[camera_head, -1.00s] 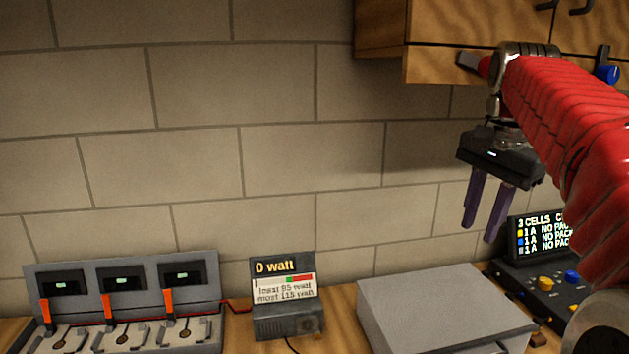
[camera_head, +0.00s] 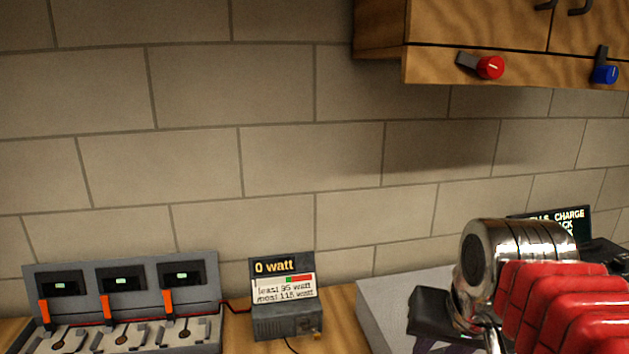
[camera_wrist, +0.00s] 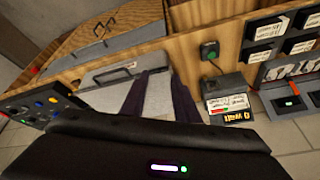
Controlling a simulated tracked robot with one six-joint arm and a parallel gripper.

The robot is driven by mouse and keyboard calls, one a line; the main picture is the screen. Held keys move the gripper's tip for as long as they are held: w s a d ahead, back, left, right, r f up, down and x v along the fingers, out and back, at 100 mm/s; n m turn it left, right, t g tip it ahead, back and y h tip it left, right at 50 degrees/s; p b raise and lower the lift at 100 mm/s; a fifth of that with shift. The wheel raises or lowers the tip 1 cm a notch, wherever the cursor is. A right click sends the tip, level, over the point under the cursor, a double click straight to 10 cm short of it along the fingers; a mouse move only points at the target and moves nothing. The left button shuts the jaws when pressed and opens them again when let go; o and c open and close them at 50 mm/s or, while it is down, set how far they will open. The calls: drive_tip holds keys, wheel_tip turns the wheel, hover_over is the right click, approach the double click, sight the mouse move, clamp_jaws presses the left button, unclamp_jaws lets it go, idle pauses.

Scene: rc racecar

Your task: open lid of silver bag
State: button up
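The silver bag shows as a flat grey box (camera_head: 378,303) at the lower right of the head view, partly hidden behind my arm. In the wrist view the silver bag (camera_wrist: 102,94) lies beyond my fingers, with a dark handle on its far side. My gripper (camera_wrist: 160,73) points towards it, its two purple fingers apart and part of the grey surface showing between them. No object is held. In the head view my gripper is low over the box's right part, its fingertips mostly hidden. I cannot tell whether they touch the box.
A watt meter (camera_head: 287,309) stands left of the box, and a grey three-bay unit (camera_head: 122,300) is further left. A charging display (camera_head: 560,222) is behind my arm at right. A wooden cabinet (camera_head: 480,35) with red and blue knobs hangs above.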

drive_tip(key=s+a+f+n+t, duration=0.1)
drive_tip(key=s+a+f+n, duration=0.1)
drive_tip(key=s+f, duration=0.3)
wheel_tip(320, 180, down, 2)
drive_tip(key=shift+a+f+n, duration=0.15)
drive_tip(key=shift+f+n, duration=0.1)
drive_tip(key=shift+n, duration=0.25)
drive_tip(key=shift+s, duration=0.1)
